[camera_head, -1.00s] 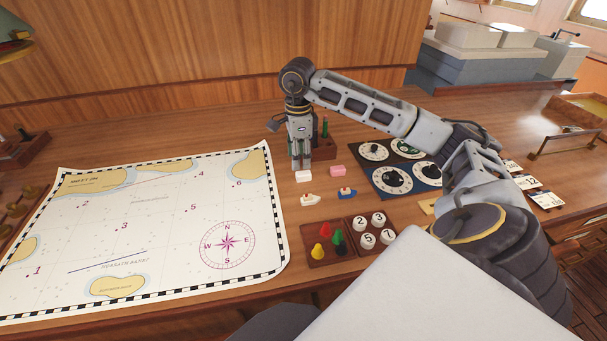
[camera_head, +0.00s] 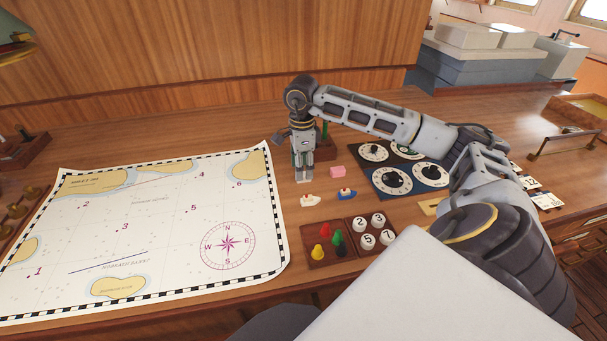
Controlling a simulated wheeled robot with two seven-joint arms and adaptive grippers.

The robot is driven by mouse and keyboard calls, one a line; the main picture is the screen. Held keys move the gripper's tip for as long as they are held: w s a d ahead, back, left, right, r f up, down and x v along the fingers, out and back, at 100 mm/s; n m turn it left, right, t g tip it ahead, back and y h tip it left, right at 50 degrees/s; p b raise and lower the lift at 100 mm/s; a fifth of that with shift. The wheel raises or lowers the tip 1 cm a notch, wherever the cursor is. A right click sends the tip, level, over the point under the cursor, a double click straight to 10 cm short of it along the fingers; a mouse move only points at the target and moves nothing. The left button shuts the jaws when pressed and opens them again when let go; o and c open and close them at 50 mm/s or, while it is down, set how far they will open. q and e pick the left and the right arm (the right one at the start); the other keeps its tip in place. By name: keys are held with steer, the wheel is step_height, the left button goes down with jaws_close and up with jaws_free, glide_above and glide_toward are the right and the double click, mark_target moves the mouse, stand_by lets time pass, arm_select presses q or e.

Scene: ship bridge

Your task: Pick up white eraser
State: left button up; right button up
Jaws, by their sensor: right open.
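The white eraser (camera_head: 303,177) lies on the wooden desk, just right of the sea chart's edge. Only a small pale part of it shows, low between the fingers of my right gripper (camera_head: 302,173). My right gripper points straight down over it with its fingers open. The fingers hide most of the eraser, and I cannot tell whether they touch it. A pink eraser (camera_head: 338,171) lies on the desk just to the right of the gripper. My left gripper does not show.
Two small toy boats, one white (camera_head: 310,200) and one blue (camera_head: 347,194), lie in front of the gripper. A tray of colored pawns (camera_head: 318,257), numbered discs (camera_head: 370,230) and dark dial panels (camera_head: 395,180) are nearby. The chart (camera_head: 150,225) covers the left.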

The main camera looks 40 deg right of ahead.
steer(key=shift+f, duration=1.1)
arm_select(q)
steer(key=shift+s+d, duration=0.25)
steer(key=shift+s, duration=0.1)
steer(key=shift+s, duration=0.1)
arm_select(e)
steer(key=c, duration=1)
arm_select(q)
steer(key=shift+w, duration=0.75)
